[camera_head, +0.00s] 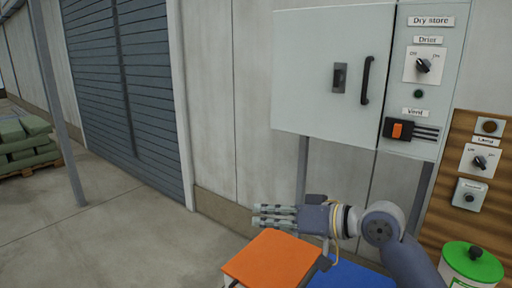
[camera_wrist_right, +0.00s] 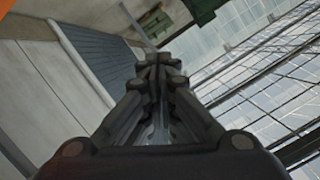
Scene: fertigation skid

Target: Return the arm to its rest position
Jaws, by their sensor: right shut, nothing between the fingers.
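My right arm comes in from the lower right of the head view. Its gripper (camera_head: 262,215) points left, above an orange-topped box, in front of the wall. The fingers are together with nothing between them. In the right wrist view the shut gripper (camera_wrist_right: 157,68) fills the middle, with the roller door and glazed roof beyond it. My left gripper is not in view.
A grey cabinet (camera_head: 318,104) labelled "Dry store" hangs on the wall beside a switch panel. Below are an orange-topped box (camera_head: 270,258), a blue surface (camera_head: 350,275) and a green-lidded container (camera_head: 472,262). Sacks (camera_head: 27,140) lie on a pallet at left.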

